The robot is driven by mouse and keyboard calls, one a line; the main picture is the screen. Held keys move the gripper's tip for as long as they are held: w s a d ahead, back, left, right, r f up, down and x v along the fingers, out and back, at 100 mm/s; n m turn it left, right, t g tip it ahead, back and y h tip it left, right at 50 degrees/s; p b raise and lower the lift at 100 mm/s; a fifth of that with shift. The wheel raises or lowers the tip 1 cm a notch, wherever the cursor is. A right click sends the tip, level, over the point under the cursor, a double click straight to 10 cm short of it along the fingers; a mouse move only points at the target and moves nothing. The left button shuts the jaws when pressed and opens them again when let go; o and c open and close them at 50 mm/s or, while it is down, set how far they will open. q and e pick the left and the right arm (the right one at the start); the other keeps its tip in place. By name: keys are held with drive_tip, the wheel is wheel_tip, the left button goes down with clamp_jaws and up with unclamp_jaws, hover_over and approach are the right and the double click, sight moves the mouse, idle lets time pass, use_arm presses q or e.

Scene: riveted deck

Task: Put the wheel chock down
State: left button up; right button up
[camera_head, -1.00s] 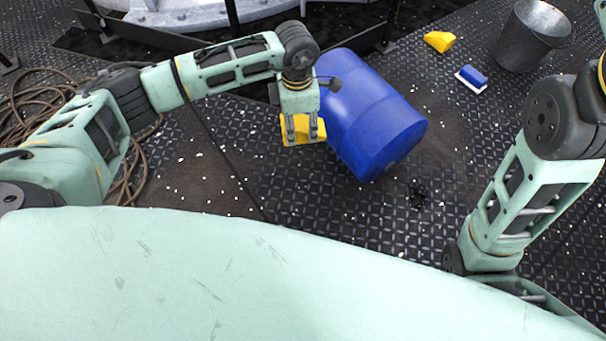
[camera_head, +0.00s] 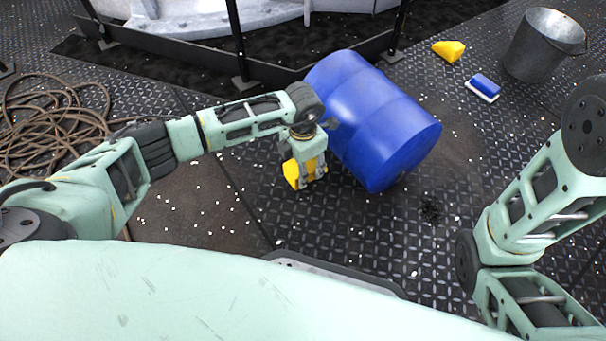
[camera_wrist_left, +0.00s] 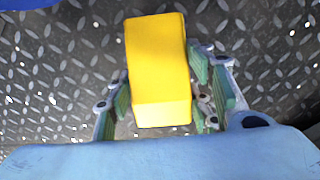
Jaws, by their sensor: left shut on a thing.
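A yellow wheel chock (camera_head: 291,173) is between the fingers of my left gripper (camera_head: 311,182), just left of the blue barrel. In the left wrist view the chock (camera_wrist_left: 158,70) is a yellow block with the fingers of my left gripper (camera_wrist_left: 160,100) on both sides of it. My left gripper is shut on it. The chock is low over the deck, and I cannot tell whether it touches the plates. The fingers partly hide it in the head view. My right arm shows at the right, but its gripper is outside the view.
A blue barrel (camera_head: 375,120) lies on its side close to the right of the chock. A second yellow chock (camera_head: 448,50), a blue and white brush (camera_head: 483,88) and a metal bucket (camera_head: 545,45) are at the upper right. A coiled hose (camera_head: 50,130) lies at left. Deck below the chock is clear.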

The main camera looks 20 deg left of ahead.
use_arm(q)
wheel_tip(320, 180, down, 3)
drive_tip(key=shift+r+b, duration=0.15)
drive_tip(key=shift+b, duration=0.55)
drive_tip(key=shift+r, duration=0.1)
drive_tip(key=o, duration=1.3)
drive_tip(key=shift+o, duration=0.2)
